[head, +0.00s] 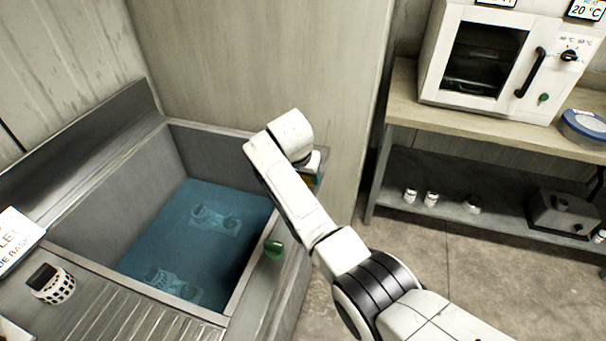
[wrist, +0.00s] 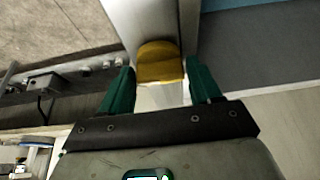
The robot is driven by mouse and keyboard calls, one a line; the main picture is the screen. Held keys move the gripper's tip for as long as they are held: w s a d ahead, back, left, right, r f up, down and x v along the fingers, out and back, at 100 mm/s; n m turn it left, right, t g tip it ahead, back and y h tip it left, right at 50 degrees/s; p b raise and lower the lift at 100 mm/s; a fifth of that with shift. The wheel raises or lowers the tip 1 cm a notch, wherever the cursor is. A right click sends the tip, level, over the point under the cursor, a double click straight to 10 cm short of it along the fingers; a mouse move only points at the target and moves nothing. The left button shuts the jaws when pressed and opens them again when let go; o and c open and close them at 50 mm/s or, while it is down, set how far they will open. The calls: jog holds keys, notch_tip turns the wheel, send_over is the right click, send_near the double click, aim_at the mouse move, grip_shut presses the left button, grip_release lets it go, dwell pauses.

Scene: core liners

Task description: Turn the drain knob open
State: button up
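The grey sink (head: 188,150) holds blue water (head: 205,235) with objects under the surface. A green knob (head: 273,248) is on the sink's right ledge in the head view. A yellow knob-like piece (wrist: 160,62) is on the grey ledge in the wrist view; I see no label saying which one is the drain knob. My gripper (wrist: 162,84) is open, with its green fingers apart on either side of the yellow piece. I cannot tell whether they touch it. In the head view my arm largely hides the gripper (head: 311,176) at the ledge's far end.
A wooden bench (head: 480,125) with a white oven (head: 490,60) stands at the right. Its lower shelf (head: 480,208) holds small jars and a grey device (head: 562,213). A black and white basket (head: 52,284) sits left of the sink. A wall rises behind the sink.

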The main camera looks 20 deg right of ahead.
jog(key=c, duration=0.7)
jog(key=shift+o, duration=0.2)
jog(key=n+p, duration=0.1)
jog(key=n+y+p, duration=0.1)
jog(key=n, duration=0.1)
jog(key=shift+d+r+n, duration=0.15)
jog(key=shift+n, duration=0.15)
jog(key=n+y+p, duration=0.1)
jog(key=n, duration=0.1)
jog(key=n+y+p, duration=0.1)
jog(key=n, duration=0.1)
jog(key=shift+d+n+t, duration=0.15)
jog(key=shift+n+t, duration=0.15)
jog(key=shift+t, duration=0.1)
jog(key=n+y, duration=0.1)
jog(key=n, duration=0.1)
jog(key=n+y+b, duration=0.1)
jog(key=n, duration=0.2)
jog(key=shift+d+f+g, duration=0.1)
jog(key=shift+f+g, duration=0.1)
jog(key=shift+g, duration=0.1)
jog(key=shift+w+n+g+y+b, duration=0.1)
jog(key=shift+n+g+y+b, duration=0.25)
jog(key=shift+n+b, duration=0.65)
jog(key=shift+n+g+y+b, duration=0.25)
jog(key=shift+n+y+b, duration=0.15)
jog(key=shift+n, duration=1)
jog(key=shift+r, duration=0.1)
